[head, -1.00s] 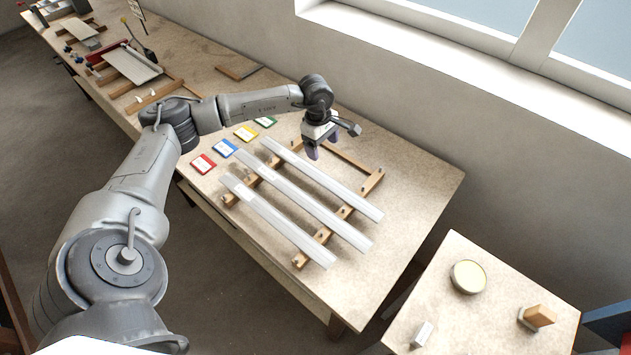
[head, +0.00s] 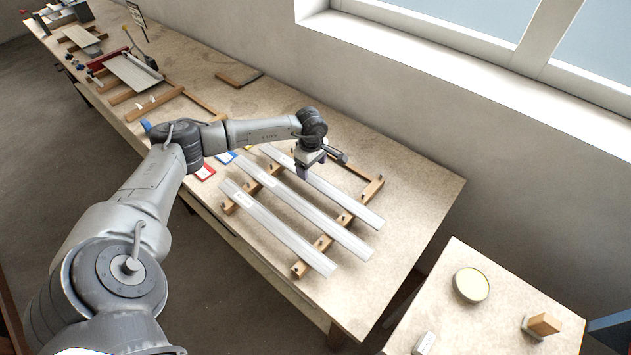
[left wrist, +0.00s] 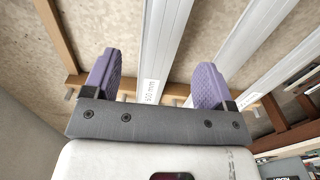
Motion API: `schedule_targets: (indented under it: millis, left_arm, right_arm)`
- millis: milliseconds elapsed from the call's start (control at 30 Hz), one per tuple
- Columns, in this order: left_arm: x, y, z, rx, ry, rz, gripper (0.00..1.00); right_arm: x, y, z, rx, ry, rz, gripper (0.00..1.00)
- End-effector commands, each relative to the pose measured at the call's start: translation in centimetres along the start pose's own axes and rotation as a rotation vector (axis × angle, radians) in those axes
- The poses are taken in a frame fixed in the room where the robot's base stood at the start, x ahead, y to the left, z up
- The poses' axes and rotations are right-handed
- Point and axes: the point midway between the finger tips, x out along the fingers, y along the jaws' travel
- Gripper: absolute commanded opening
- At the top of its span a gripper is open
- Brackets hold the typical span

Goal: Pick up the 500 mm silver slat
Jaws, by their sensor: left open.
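Three long silver slats lie side by side on a wooden rack (head: 300,268): a near slat (head: 278,230), a middle slat (head: 318,215) and a far slat (head: 345,197). My left gripper (head: 304,172) is open and empty above the far slat. In the left wrist view the far slat (left wrist: 166,40) runs between the two purple fingers of the left gripper (left wrist: 155,82), apart from both. Its white label (left wrist: 151,92) appears to read 500 mm. The other two slats pass to the right. My right gripper is not in view.
Red (head: 205,172) and blue (head: 224,157) cards lie by the slats' left ends. A side table (head: 455,310) at lower right holds a round tin (head: 471,285) and a wooden block (head: 543,324). The bench (head: 420,190) is clear right of the rack.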

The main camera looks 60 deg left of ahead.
Motion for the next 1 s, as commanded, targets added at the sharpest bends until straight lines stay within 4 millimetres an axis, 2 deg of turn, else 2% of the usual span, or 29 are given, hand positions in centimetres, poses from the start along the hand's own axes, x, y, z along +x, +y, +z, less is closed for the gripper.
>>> schedule_targets:
  millis: [100,300,633,1000]
  left_arm:
    - [1.8,0.0,0.0,-0.001,-0.002,-0.004,0.78]
    - [3.7,0.0,0.0,0.0,-0.001,-0.002,0.78]
    - [4.1,0.0,-0.1,0.0,-0.001,0.0,0.78]
    - [4.1,0.0,-0.1,0.0,-0.001,0.0,0.43]
  right_arm:
    - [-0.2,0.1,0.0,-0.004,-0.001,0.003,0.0]
    - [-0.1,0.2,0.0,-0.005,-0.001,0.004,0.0]
    - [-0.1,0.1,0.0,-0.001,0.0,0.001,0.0]
    - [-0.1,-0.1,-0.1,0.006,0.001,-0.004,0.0]
